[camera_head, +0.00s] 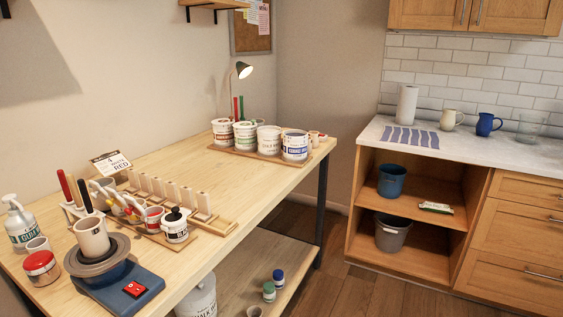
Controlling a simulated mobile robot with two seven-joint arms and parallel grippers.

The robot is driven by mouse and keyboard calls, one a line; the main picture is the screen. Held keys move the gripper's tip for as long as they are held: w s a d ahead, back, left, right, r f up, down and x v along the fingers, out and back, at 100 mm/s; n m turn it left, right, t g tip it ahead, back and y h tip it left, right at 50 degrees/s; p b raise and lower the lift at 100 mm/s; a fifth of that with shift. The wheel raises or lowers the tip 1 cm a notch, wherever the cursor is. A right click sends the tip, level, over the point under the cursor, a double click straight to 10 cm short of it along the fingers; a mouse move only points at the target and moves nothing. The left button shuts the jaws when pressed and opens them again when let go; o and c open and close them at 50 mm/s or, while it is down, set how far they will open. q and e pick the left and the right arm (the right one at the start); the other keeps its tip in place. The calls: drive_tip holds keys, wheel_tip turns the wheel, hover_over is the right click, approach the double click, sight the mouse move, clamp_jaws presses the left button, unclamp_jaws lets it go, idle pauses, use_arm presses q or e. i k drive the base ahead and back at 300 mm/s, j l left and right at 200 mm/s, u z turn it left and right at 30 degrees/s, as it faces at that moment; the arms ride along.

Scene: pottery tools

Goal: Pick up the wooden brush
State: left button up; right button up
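I cannot make out for certain which item is the wooden brush. Several upright tool handles, red (64,186) and black (84,194), stand at the left end of the wooden worktable (185,145), by a white rack and a white cup (92,238). A red handle (236,108) and a green handle (242,107) rise from the pots at the far end. The brush ends of these tools are hidden or too small to tell. Neither of my grippers shows in this view.
A blue pottery wheel with a red switch (134,289) is at the table's near edge. Glaze pots (295,146) stand on a board at the far end. Upright pale blocks (172,192) fill the middle. A counter (470,145) with mugs is at right; floor lies between.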

sight(72, 179)
drive_tip(key=i+l+u, duration=0.35)
drive_tip(key=i+l, duration=0.15)
drive_tip(key=i+l+u, duration=0.35)
drive_tip(key=l, duration=0.25)
drive_tip(key=j+u, duration=0.5)
drive_tip(key=k+j+u, duration=0.1)
drive_tip(key=j+u, duration=0.2)
drive_tip(key=u, duration=0.2)
